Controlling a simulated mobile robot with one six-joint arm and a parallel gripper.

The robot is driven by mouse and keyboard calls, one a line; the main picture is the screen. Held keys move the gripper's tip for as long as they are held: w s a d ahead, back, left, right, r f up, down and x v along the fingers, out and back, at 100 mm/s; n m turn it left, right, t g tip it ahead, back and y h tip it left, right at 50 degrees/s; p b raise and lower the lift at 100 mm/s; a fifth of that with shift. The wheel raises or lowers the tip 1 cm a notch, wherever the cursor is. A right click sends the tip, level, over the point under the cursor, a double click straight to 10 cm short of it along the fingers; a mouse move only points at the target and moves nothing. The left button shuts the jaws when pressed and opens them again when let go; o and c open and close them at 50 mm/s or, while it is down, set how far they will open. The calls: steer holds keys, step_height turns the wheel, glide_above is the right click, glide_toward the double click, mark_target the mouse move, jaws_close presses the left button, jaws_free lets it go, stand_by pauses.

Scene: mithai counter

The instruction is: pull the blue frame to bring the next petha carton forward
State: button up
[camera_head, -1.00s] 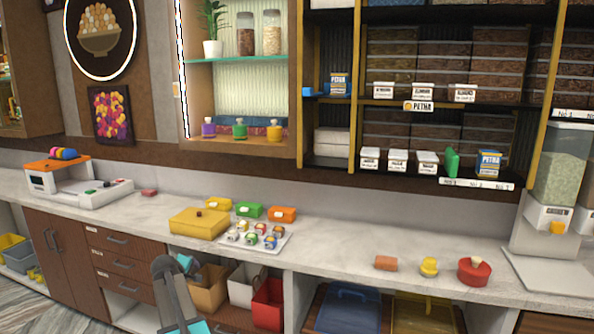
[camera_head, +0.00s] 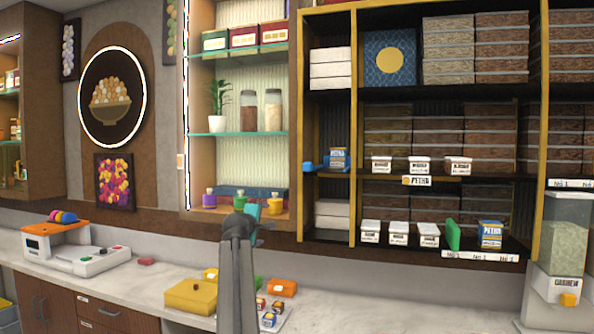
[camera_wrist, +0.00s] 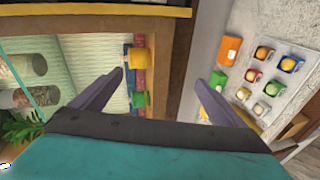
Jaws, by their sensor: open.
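Another petha carton (camera_head: 490,233) stands on the lower shelf at the right, beside a green upright piece (camera_head: 453,235). My gripper (camera_head: 254,211) is raised in front of the lit cabinet, left of and below the blue frame and apart from it. In the wrist view my gripper (camera_wrist: 160,80) is open with nothing between its fingers. The blue frame is not clearly visible there.
White labelled boxes (camera_head: 381,164) stand along the shelf right of the carton. A yellow shelf post (camera_head: 353,120) rises just beside it. Colored bottles (camera_head: 239,200) stand in the lit cabinet behind my gripper. A yellow box (camera_head: 191,296) is on the counter below.

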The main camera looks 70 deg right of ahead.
mark_target(306, 167)
steer(key=s+d+r+g+h, duration=0.1)
steer(key=s+r, duration=0.5)
steer(key=r, duration=0.3)
steer(key=s+d+r+g+h, duration=0.1)
steer(key=s+r, duration=0.5)
steer(key=r, duration=0.4)
steer(key=shift+s+d+r+h+p, duration=0.25)
steer(key=shift+s+d+h+p, duration=0.1)
steer(key=shift+d+h+p, duration=0.05)
steer(key=shift+d, duration=0.2)
steer(key=shift+w+d+b, duration=0.2)
steer(key=shift+d+b, duration=0.05)
steer(key=shift+d, duration=2.6)
steer(key=shift+w+d+b, duration=0.15)
steer(key=shift+d+b, duration=0.1)
steer(key=shift+d, duration=2.55)
steer(key=c, duration=2)
